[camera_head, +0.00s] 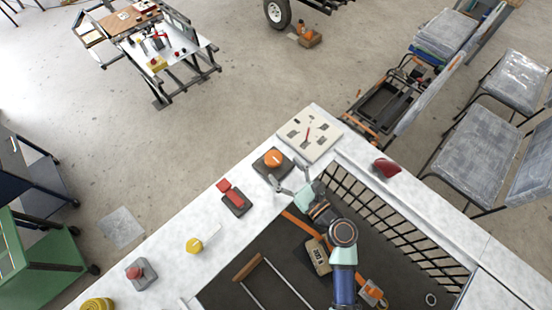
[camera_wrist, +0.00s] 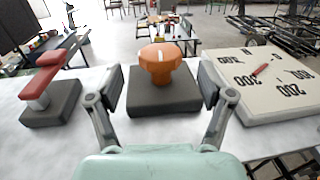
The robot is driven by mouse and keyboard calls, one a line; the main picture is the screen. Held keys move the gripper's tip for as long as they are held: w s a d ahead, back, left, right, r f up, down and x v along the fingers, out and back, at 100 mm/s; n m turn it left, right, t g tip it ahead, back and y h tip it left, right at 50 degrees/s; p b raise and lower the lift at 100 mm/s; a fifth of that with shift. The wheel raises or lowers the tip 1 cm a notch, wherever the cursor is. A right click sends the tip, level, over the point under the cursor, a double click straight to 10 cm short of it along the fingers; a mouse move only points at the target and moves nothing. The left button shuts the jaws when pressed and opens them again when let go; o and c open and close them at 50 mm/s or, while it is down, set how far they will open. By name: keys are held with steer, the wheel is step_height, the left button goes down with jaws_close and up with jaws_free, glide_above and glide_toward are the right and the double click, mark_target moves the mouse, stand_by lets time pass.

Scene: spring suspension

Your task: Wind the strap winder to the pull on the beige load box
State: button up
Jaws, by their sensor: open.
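The orange knob (camera_head: 273,157), which looks like the strap winder, sits on a dark square base on the white bench top. In the wrist view the knob (camera_wrist: 160,62) stands upright between my open fingers, with a pale mark on its top. My gripper (camera_head: 288,172) is open and empty, just on the near side of the knob; its fingertips also show in the wrist view (camera_wrist: 160,88). The beige load box (camera_head: 317,257) lies in the dark recess, with an orange strap (camera_head: 297,223) by it. Its printed marking is too small to read.
A beige dial plate (camera_head: 309,134) with numbers and a red pointer is right of the knob. A red lever (camera_head: 230,195) on a dark base is left of it. A yellow knob (camera_head: 194,245), red button (camera_head: 135,271) and red object (camera_head: 386,168) also stand on the bench.

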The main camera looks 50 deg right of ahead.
steer(key=s+a, duration=0.1)
steer(key=s, duration=0.5)
steer(key=shift+a, duration=0.15)
